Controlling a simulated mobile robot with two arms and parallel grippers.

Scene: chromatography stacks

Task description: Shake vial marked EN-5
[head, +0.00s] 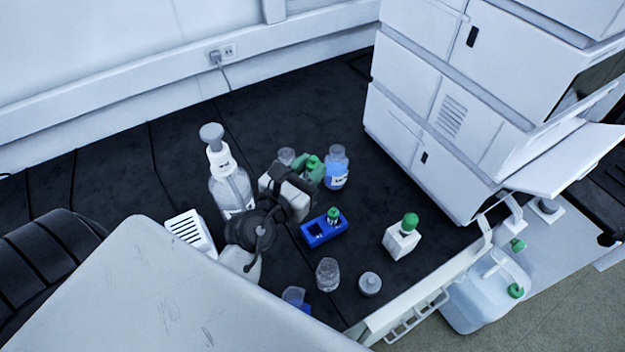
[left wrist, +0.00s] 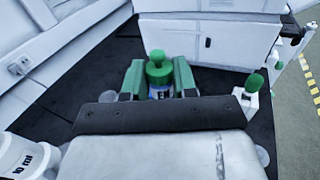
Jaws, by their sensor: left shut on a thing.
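My left gripper (head: 309,169) is over the dark bench, left of the instrument stack. In the left wrist view its green fingers (left wrist: 158,80) are shut on a vial (left wrist: 159,72) with a green cap, which looks upright; its label is too small to read. A blue rack (head: 311,240) stands in front of the gripper. It holds another green-capped vial (head: 334,214) and has an empty slot beside it. I cannot read which vial is marked EN-5. My right gripper is not in view.
A bottle of blue liquid (head: 336,170) stands close right of the gripper, a wash bottle (head: 228,185) to its left. A white block (head: 401,243) bears a green cap. A clear jar (head: 327,274) and a grey lid (head: 370,284) are nearer. The instrument stack (head: 440,130) bounds the right.

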